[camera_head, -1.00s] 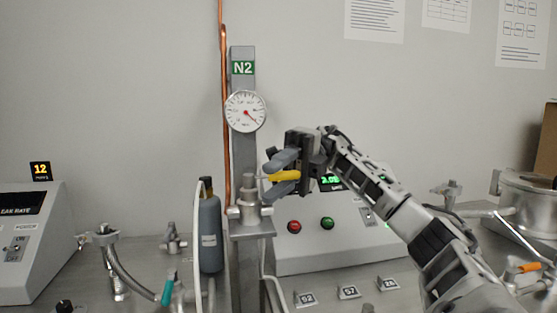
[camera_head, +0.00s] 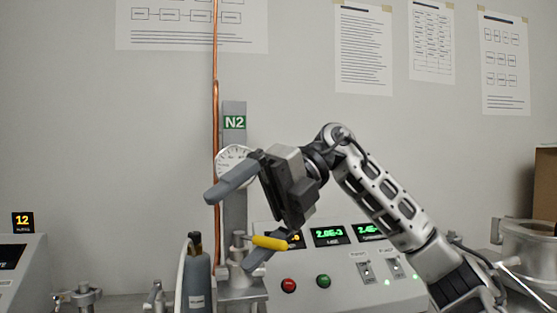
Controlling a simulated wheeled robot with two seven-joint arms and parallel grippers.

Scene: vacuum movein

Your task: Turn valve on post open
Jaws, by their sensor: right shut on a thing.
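The grey post (camera_head: 235,155) with a green N2 label stands left of centre. The valve (camera_head: 238,285) sits low on it, with a yellow lever handle (camera_head: 270,242) pointing right. My right gripper (camera_head: 238,228) is in front of the post at the handle. One finger shows high across the gauge's lower edge, the other low beside the handle. The fingers look apart, with the handle close to the lower one; the exact contact is hard to see. The round gauge (camera_head: 231,160) is partly hidden by my gripper. My left gripper is not in view.
A control box (camera_head: 330,283) with green displays and red and green buttons stands behind my right arm. A grey-blue cylinder (camera_head: 196,285) is just left of the post. A copper pipe (camera_head: 216,110) runs up the wall. A steel vessel (camera_head: 525,245) stands at the right.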

